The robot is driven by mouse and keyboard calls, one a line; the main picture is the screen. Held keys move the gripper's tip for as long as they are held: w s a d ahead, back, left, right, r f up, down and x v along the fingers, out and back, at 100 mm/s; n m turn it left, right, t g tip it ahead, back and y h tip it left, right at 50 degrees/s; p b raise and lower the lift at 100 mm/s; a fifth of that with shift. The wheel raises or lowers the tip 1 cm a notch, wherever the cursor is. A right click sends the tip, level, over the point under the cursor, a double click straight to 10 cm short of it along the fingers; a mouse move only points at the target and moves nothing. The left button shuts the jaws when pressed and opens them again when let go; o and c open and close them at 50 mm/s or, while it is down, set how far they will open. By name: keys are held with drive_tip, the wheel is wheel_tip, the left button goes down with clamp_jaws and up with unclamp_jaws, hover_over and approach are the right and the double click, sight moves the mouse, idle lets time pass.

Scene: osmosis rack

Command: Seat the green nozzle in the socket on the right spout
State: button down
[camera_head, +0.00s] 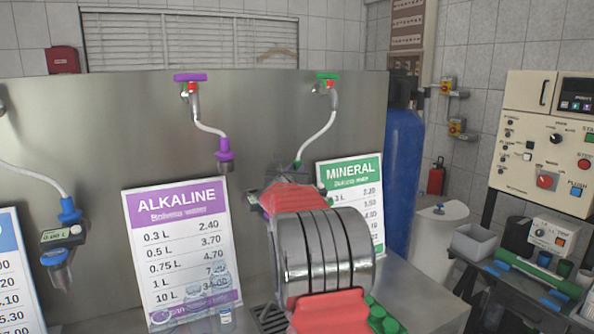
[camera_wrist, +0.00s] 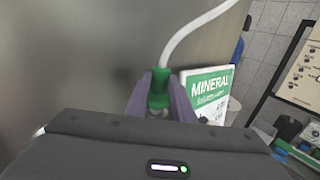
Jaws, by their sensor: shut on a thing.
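The green nozzle (camera_wrist: 158,88) is between the two purple-grey fingers of my gripper (camera_wrist: 160,104) in the wrist view. The fingers are shut on it, and a white hose runs up from its top. In the head view this hose (camera_head: 319,139) climbs from near my gripper (camera_head: 285,178) to the right spout (camera_head: 327,84), which has a green handle. Only a small green bit of the nozzle (camera_head: 298,163) shows there; my arm hides the rest. I cannot make out the socket.
The mineral sign (camera_head: 353,190) stands just right of my gripper, and the alkaline sign (camera_head: 183,245) stands to the left. A purple nozzle (camera_head: 224,152) hangs from the middle spout, and a blue nozzle (camera_head: 70,212) is at far left. The steel panel (camera_head: 130,130) is behind.

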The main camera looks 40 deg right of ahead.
drive_tip(key=shift+f, duration=0.45)
idle(0.3)
drive_tip(key=c, duration=1.5)
unclamp_jaws()
drive_tip(key=shift+o, duration=0.8)
drive_tip(key=shift+f, duration=0.1)
drive_tip(key=o, duration=0.5)
drive_tip(key=shift+r, duration=3.6)
